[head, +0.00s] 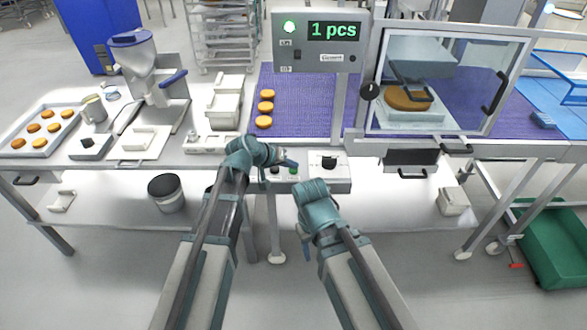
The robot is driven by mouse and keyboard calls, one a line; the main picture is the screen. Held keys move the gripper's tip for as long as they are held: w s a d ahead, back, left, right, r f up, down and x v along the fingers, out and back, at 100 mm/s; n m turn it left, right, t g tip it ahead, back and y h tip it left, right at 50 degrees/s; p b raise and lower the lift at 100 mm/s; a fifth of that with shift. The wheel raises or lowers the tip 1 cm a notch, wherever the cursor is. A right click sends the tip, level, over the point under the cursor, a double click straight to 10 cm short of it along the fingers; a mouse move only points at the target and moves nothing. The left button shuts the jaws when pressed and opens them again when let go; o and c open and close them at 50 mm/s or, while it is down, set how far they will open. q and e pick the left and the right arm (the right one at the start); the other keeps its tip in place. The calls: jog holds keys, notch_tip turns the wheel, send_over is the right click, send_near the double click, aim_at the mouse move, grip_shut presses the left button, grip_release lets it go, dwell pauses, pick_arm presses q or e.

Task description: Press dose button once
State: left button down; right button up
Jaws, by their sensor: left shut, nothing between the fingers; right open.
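A grey control box (313,183) is fixed at the front edge of the line, with a green button (293,170), a dark button (275,171) and a black knob (329,162). No label reading "dose" can be made out. My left gripper (289,163) is shut and empty, with its tips just above the green button in the picture. I cannot tell whether it touches the box. My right gripper (303,232) is open and empty, lower down in front of the box.
A clear-doored cabinet (450,75) stands right. A filling machine (150,70) and a tray of rounds (67,122) are left.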

aim_at(291, 172)
dwell(0.4)
pick_arm(q)
jog(key=shift+r+p, duration=0.95)
jog(key=shift+p, duration=0.05)
notch_tip(291, 172, up, 5)
jog(key=p, duration=0.5)
dwell(0.4)
jog(key=s+a+f+m+g+y, duration=0.1)
jog(key=s+f+g+y, duration=0.1)
jog(key=s, duration=0.6)
jog(key=s+a+f+m+g+y, duration=0.1)
jog(key=s+a+f+g+y, duration=0.1)
jog(key=s, duration=0.7)
jog(key=s+a+f+m+g+y, duration=0.1)
jog(key=s+y, duration=0.3)
jog(key=s, duration=0.4)
jog(key=shift+s+a+f+g, duration=0.4)
jog(key=shift+a+f+g, duration=0.3)
jog(key=shift+f+g, duration=0.1)
